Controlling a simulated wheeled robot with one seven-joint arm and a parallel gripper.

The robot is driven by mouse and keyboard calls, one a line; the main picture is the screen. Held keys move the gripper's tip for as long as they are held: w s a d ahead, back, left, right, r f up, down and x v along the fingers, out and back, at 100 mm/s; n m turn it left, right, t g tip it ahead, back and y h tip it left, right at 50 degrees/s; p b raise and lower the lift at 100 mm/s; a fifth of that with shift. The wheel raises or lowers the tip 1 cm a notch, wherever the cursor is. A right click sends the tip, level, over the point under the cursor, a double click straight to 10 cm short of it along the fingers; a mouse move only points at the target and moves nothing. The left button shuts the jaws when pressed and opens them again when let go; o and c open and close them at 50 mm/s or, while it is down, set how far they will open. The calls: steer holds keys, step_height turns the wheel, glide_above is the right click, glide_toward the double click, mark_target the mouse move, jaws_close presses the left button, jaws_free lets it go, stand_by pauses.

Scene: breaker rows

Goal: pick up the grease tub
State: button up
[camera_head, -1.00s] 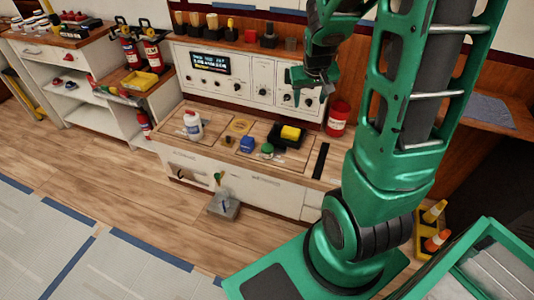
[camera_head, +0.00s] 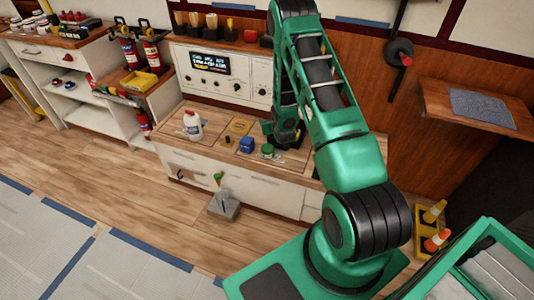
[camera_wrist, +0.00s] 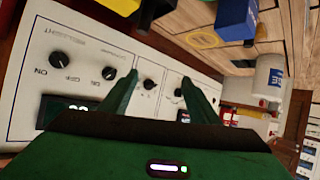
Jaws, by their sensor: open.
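A small round tub with a green lid (camera_head: 267,149), which looks like the grease tub, stands on the wooden worktop (camera_head: 218,137) of the breaker bench, right of a blue box (camera_head: 247,145). I cannot make the tub out in the wrist view. My gripper (camera_wrist: 159,77) is open, with nothing between its two green fingers, and faces the white knob panel (camera_wrist: 75,50). In the head view, my arm's end is low over the worktop, just behind and right of the tub, and its fingers cannot be made out clearly.
A white bottle with a red cap (camera_head: 192,125) stands left on the worktop. The blue box also shows in the wrist view (camera_wrist: 237,18), near a black tray (camera_wrist: 151,12) and a yellow item (camera_wrist: 118,5). The knob panel rises behind the worktop.

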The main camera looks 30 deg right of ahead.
mark_target(269, 155)
steer(key=s+a+f+t, duration=0.1)
steer(key=f, duration=0.2)
steer(key=a+f, duration=0.1)
steer(key=f, duration=0.2)
steer(key=s+f+t, duration=0.1)
steer(key=f, duration=0.3)
steer(key=shift+s+a+f+t, duration=0.1)
steer(key=shift+s+a+t, duration=0.2)
steer(key=shift+a, duration=0.1)
steer(key=shift+m+t+h, duration=0.5)
steer(key=shift+t+h, duration=0.1)
steer(key=shift+t, duration=0.3)
steer(key=s+f, duration=0.1)
steer(key=s, duration=0.1)
steer(key=s+a+f, duration=0.1)
steer(key=f, duration=0.1)
steer(key=s+a+f, duration=0.1)
steer(key=s+f, duration=0.1)
steer(key=shift+s+a+f, duration=0.15)
steer(key=shift+s, duration=0.15)
steer(key=shift+s+a+f, duration=0.15)
steer(key=shift+s+f, duration=0.15)
steer(key=shift+s, duration=0.15)
steer(key=x, duration=1)
steer(key=shift+w+r, duration=0.25)
steer(key=shift+w, duration=0.05)
steer(key=c, duration=0.9)
